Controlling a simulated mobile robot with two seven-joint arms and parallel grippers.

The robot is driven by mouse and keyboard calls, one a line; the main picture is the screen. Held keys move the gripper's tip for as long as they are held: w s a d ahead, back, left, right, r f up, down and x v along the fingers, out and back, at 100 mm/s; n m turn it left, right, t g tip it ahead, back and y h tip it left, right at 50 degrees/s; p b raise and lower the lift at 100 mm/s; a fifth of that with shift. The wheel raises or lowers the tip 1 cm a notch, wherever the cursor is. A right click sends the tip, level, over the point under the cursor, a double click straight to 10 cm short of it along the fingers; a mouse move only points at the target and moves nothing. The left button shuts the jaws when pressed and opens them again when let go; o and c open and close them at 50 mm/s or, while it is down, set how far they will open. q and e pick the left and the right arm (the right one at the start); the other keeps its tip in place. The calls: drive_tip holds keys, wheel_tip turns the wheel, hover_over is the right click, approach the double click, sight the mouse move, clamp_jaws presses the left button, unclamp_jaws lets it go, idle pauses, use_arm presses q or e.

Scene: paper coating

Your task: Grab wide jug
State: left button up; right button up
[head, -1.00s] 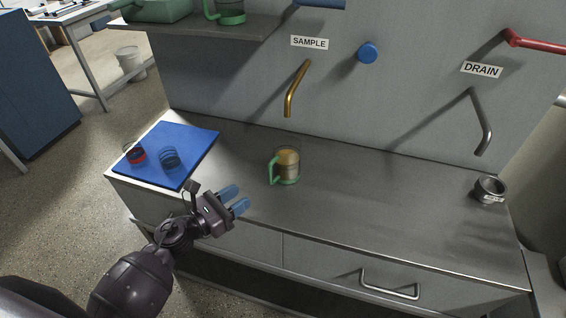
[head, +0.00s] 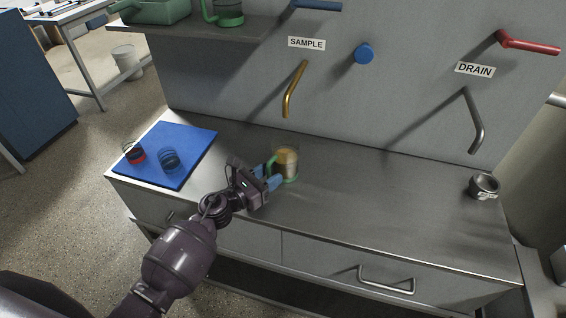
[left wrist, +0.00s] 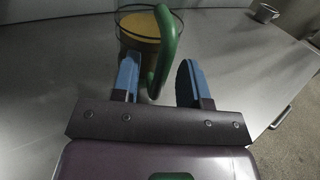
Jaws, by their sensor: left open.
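A wide clear jug (head: 287,163) with a green handle, a green base and tan liquid stands upright on the steel counter. In the left wrist view the jug (left wrist: 139,28) is at the top, and its green handle (left wrist: 165,50) reaches down between my fingers. My left gripper (head: 272,175) is open, with blue fingers at the handle side of the jug. In the left wrist view the open left gripper (left wrist: 157,82) has one finger on each side of the handle, with a gap showing on the right. My right gripper is not in view.
A blue mat (head: 176,143) with two small glass vessels lies at the counter's left end. A brass sample spout (head: 295,88) and a drain spout (head: 473,122) hang from the wall. A grey metal cup (head: 484,186) stands at the right. The counter between is clear.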

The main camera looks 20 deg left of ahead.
use_arm(q)
clamp_jaws()
idle(0.5)
